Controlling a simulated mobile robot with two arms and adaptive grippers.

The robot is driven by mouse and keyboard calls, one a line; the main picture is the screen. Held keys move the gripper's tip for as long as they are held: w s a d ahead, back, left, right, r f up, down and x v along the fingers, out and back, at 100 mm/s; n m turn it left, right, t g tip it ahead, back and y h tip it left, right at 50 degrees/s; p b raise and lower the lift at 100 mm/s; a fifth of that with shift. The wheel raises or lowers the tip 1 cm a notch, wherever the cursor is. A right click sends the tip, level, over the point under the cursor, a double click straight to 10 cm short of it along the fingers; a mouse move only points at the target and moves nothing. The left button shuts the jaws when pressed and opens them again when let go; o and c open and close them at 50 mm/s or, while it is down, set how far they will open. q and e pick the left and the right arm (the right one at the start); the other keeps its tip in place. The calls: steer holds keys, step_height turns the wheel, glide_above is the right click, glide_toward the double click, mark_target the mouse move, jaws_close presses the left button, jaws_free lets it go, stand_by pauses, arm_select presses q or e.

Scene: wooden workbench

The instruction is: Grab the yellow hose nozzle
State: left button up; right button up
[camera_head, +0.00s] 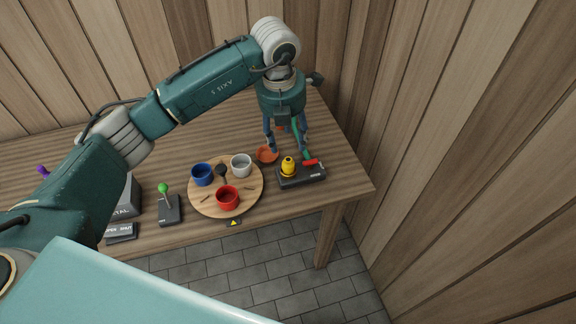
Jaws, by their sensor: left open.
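The yellow hose nozzle (288,167) stands upright on a dark base block (302,178) near the right end of the workbench. My left gripper (288,150) points down above and just behind the nozzle. Its fingers are apart, with nothing seen between them. From this angle I cannot tell the exact height gap to the nozzle. My right gripper is not in view.
A round wooden board (252,204) left of the block holds a blue cup (202,174), a white cup (241,165) and a red cup (228,197). An orange bowl (266,155) lies beside the gripper. A green-knobbed lever (169,208) stands further left. Wooden walls close off the back and right.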

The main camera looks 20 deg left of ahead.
mark_target(288, 160)
arm_select(q)
steer(key=f, duration=0.3)
steer(key=f+p, duration=0.1)
steer(key=f, duration=0.1)
steer(key=shift+w+f, duration=0.15)
steer(key=shift+w, duration=0.2)
steer(key=shift+s+f+p, duration=0.1)
steer(key=shift+f+p, duration=0.25)
steer(key=shift+p, duration=0.05)
step_height(288, 160, down, 4)
steer(key=shift+r+p, duration=0.2)
steer(key=shift+p, duration=0.6)
steer(key=shift+w+f, duration=0.2)
steer(key=shift+f, duration=0.3)
steer(key=c, duration=1.1)
